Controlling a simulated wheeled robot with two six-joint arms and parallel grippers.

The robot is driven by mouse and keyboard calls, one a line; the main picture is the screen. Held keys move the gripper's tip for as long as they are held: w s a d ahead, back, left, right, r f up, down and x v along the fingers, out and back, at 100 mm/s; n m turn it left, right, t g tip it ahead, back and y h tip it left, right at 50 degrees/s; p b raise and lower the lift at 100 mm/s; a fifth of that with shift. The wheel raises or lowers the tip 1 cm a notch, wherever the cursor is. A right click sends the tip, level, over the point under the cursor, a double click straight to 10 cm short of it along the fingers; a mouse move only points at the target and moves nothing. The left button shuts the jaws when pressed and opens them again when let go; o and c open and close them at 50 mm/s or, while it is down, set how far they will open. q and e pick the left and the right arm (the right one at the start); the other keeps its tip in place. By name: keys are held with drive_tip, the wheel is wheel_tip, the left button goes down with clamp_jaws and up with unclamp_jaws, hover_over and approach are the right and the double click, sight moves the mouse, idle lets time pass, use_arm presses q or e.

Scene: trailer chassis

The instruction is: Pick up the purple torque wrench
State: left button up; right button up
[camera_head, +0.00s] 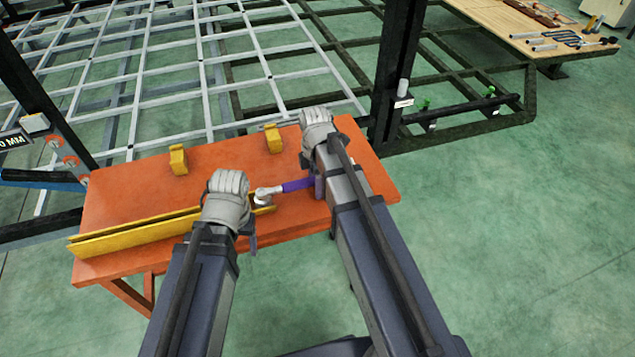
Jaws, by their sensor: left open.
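The purple torque wrench (298,184) lies across the right half of the orange table, with its silver head (266,193) pointing left. The right end of its handle runs in beside my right forearm, and whatever lies beyond is hidden. My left gripper (228,197), seen from behind as a grey glove-like shape, is open just left of the silver head. My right gripper (317,125) is above and beyond the handle, near the table's far edge. Its fingers are hidden from this side, so I cannot tell whether they are open or touch anything.
The orange table (130,195) carries a long yellow rail (130,235) at its front left and two yellow blocks (178,160) (273,139) behind. A dark post (397,70) and the chassis frame stand beyond. A wooden bench (510,22) with tools is far right.

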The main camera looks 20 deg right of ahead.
clamp_jaws()
idle(0.3)
drive_tip(key=shift+r, duration=0.15)
idle(0.4)
wheel_tip(320, 180, up, 10)
drive_tip(key=p, duration=1)
